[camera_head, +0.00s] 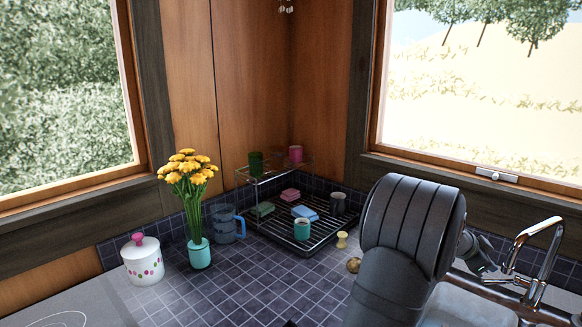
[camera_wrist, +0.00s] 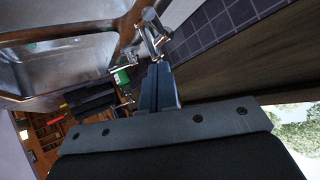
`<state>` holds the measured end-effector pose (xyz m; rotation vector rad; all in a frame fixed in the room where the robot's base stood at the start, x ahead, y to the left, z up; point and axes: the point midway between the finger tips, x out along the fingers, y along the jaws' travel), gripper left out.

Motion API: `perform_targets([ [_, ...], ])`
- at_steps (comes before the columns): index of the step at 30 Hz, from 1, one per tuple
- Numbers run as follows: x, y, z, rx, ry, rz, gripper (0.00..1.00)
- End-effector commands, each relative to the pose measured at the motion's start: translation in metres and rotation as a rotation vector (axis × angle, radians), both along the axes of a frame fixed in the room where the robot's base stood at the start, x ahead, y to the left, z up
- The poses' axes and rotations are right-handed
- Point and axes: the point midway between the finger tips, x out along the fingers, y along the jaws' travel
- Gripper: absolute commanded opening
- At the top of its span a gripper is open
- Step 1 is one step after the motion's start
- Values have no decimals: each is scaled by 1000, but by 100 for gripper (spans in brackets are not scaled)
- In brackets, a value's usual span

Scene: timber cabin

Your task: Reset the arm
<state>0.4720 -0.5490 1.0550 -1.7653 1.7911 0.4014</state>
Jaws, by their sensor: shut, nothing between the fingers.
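My arm rises large at the right of the head view, in front of the sink and counter. My gripper (camera_wrist: 160,78) shows in the wrist view with its two fingers together and nothing between them. In the head view part of my gripper (camera_head: 482,258) shows just right of the dark arm link, left of the chrome faucet (camera_head: 535,255). The faucet also shows beyond the fingertips in the wrist view (camera_wrist: 151,30); I cannot tell how far apart they are.
A wire dish rack (camera_head: 318,232) holds cups and sponges in the corner. A vase of yellow flowers (camera_head: 199,253), a blue pitcher (camera_head: 228,226) and a lidded white pot (camera_head: 142,262) stand left. The sink (camera_head: 470,302) is partly hidden by my arm.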

Motion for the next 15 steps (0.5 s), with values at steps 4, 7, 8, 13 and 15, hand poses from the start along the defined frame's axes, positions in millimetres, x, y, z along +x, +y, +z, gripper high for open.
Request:
perform_targets([
  [4, 2, -21, -16, 2, 3, 0, 0],
  [7, 5, -22, -29, 5, 5, 2, 0],
  [8, 5, -21, -32, 5, 6, 2, 0],
  [13, 7, -20, -46, 8, 7, 1, 0],
  [15, 8, -19, -48, 9, 6, 1, 0],
])
